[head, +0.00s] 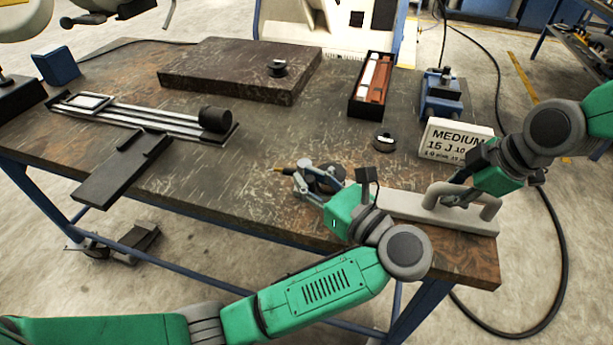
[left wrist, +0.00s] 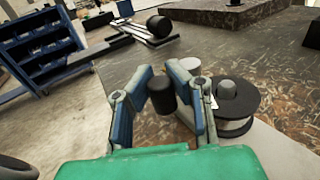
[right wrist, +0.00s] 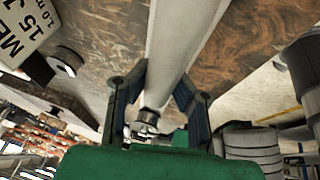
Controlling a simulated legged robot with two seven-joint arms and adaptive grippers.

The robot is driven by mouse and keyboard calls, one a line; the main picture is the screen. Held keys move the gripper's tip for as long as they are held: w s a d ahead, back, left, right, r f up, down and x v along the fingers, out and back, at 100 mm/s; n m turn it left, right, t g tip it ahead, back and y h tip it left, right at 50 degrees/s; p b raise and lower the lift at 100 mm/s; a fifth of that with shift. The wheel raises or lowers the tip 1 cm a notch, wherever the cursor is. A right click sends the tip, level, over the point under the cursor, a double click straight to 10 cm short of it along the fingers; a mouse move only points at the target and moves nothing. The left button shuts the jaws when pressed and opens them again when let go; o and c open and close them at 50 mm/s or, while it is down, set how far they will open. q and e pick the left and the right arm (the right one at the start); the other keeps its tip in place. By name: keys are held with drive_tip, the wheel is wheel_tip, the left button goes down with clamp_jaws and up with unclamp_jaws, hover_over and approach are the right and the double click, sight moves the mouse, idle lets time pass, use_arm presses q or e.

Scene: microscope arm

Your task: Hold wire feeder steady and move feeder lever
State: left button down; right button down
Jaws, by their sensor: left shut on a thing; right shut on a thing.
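My right gripper (head: 455,192) is shut on this handle. In the right wrist view the grey bar (right wrist: 178,45) runs between the fingers of the right gripper (right wrist: 160,88). My left gripper (head: 318,178) is at the feeder's left end, by a round black part and a brass tip (head: 281,170). In the left wrist view a black knob, the feeder lever's end (left wrist: 162,94), sits between the fingers of the left gripper (left wrist: 165,90). A black spool (left wrist: 236,104) is beside it.
A white label block (head: 455,138) and a blue vise-like device (head: 441,97) stand behind the feeder. A small black disc (head: 384,141) lies nearby. A dark slab (head: 240,70), an open box (head: 371,85) and a rail fixture (head: 150,118) are farther off. The table's middle is clear.

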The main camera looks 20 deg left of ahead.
sight(310, 177)
use_arm(q)
drive_tip(key=shift+d+r, duration=0.1)
drive_tip(key=shift+d, duration=0.15)
use_arm(e)
drive_tip(key=shift+a+r, duration=0.15)
drive_tip(key=shift+a, duration=0.15)
use_arm(q)
drive_tip(key=c, duration=1.4)
unclamp_jaws()
drive_tip(key=shift+o, duration=0.2)
drive_tip(key=shift+a, duration=0.1)
use_arm(e)
drive_tip(key=shift+d, duration=0.1)
use_arm(q)
drive_tip(key=shift+r, duration=0.1)
wheel_tip(310, 177, up, 10)
drive_tip(key=shift+f, duration=0.2)
use_arm(e)
drive_tip(key=shift+d, duration=0.1)
drive_tip(key=c, duration=1.4)
unclamp_jaws()
